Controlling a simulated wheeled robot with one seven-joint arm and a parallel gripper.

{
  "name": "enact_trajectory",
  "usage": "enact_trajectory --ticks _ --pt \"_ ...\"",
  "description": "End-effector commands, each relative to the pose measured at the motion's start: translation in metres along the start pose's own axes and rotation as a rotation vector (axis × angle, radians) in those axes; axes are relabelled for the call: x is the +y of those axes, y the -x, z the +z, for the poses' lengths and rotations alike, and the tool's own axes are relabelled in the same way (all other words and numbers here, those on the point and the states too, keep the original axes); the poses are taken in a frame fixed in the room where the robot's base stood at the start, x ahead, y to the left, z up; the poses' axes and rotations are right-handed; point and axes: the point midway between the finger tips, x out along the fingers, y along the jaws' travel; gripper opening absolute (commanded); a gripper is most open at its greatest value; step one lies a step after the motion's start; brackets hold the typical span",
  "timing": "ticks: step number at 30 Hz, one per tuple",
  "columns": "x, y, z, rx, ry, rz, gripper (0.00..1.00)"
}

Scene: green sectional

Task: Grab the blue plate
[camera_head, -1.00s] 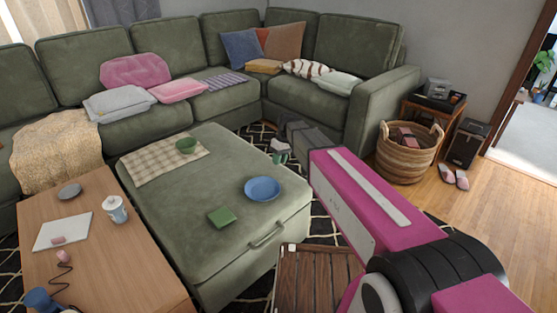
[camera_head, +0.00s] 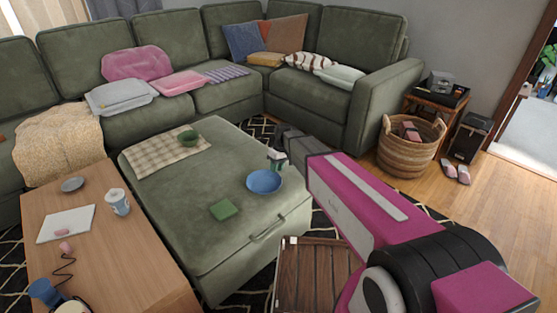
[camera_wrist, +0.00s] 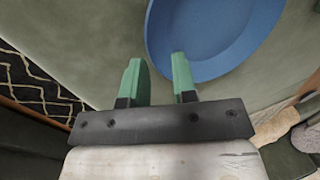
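The blue plate (camera_head: 264,181) lies on the green ottoman (camera_head: 190,235), near its right edge. It fills the upper right of the wrist view (camera_wrist: 215,30). My gripper (camera_head: 277,158) is at the plate's far edge in the head view. In the wrist view its two green-tipped fingers (camera_wrist: 157,62) are apart with nothing held between them. The right finger overlaps the plate's rim in the picture, and the left finger is outside the rim. I cannot tell whether either finger touches the plate.
A green square item (camera_head: 223,209) lies left of the plate. A green bowl (camera_head: 188,138) sits on a checked cloth (camera_head: 150,157) on the ottoman. A wooden coffee table (camera_head: 110,255) stands at left, a slatted wooden piece (camera_head: 318,275) in front, a wicker basket (camera_head: 408,155) at right.

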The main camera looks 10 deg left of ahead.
Motion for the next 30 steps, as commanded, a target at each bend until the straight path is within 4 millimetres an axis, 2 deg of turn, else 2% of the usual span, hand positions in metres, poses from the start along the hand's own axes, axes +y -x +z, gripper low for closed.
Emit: enact_trajectory --ticks 3,7,19,20,21,22,30 --pt "0.0 -0.016 0.0 -0.002 0.0 -0.001 0.26" --pt "0.0 -0.025 0.0 0.0 0.0 0.0 0.26" --pt "0.0 -0.03 0.0 0.0 0.0 0.0 0.26" --pt "0.0 -0.03 0.0 0.0 0.0 0.0 0.2" --pt "0.0 -0.03 0.0 0.0 0.0 0.0 0.06" --pt "0.0 -0.03 0.0 0.0 0.0 0.0 0.0" --pt "0.0 -0.03 0.0 0.0 0.0 0.0 0.0"
